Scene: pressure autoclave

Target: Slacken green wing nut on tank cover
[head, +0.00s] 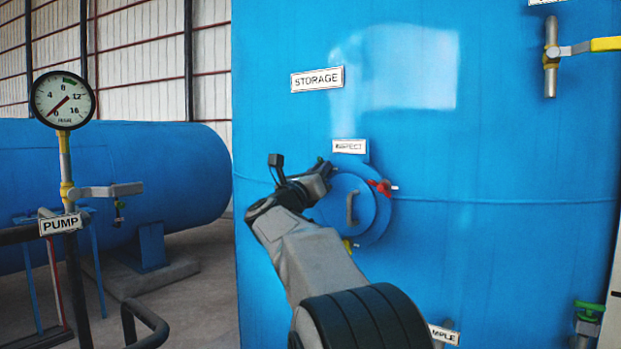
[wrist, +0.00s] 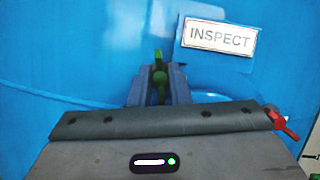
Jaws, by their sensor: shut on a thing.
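The tank cover (head: 371,201) is a round blue hatch with a grey handle on the big blue tank, under the INSPECT label (head: 349,146). A red wing nut (head: 382,187) is at the cover's upper right and shows in the wrist view (wrist: 283,124). A yellow one (head: 348,246) is at the bottom, partly behind my arm.
A pressure gauge (head: 64,100) stands at the left above the PUMP label (head: 60,224). A yellow-handled valve (head: 590,46) sticks out at the upper right. A green-handled valve (head: 588,312) is at the lower right. The tank wall right of the cover is clear.

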